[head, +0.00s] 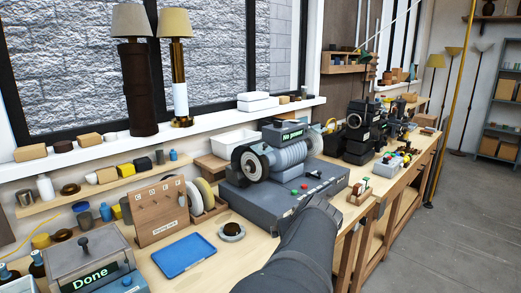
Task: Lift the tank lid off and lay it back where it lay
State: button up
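The tank (105,284) stands at the lower left of the head view, a grey box with a lit "Done" sign on its front. Its grey lid (68,257), with a dark upright knob (84,245), appears to lie flat on top. The frame's lower edge cuts off part of the tank. My dark grey arm reaches up from the bottom middle, well to the right of the tank. The fingers of my gripper do not show, and I see nothing held.
A blue tray (184,256) and a small round dark part (232,231) lie right of the tank. A wooden board (158,212) stands behind the tray. A large grey grinder (285,160) is beyond my arm. Bottles (38,266) stand left of the tank.

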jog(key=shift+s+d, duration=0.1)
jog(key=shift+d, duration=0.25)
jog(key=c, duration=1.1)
